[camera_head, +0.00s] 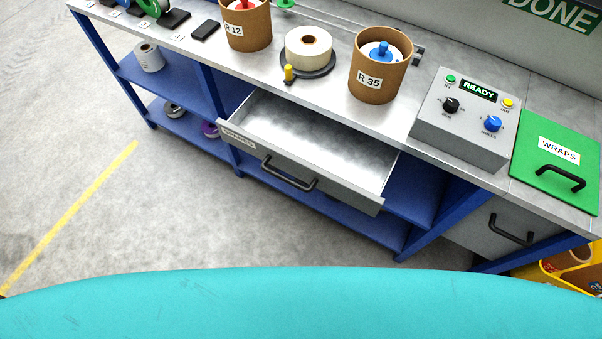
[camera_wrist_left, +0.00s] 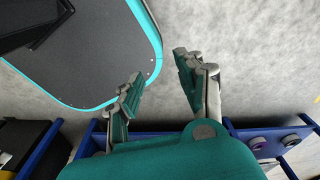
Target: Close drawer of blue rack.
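The blue rack (camera_head: 210,84) stands across the head view under a grey worktop. Its drawer (camera_head: 312,142) is pulled out, empty inside, with a black bar handle (camera_head: 289,175) on its front. My left gripper (camera_wrist_left: 160,85) shows in the left wrist view with its two fingers spread apart and nothing between them. Neither gripper shows in the head view, so the gap between gripper and drawer cannot be told there. My right gripper is in neither view.
On the worktop stand cardboard tubs R 12 (camera_head: 246,26) and R 35 (camera_head: 378,77), a tape roll (camera_head: 308,46), a control box (camera_head: 463,118) reading READY and a green WRAPS lid (camera_head: 556,155). A closed grey drawer (camera_head: 491,232) sits at right. Floor at left is clear.

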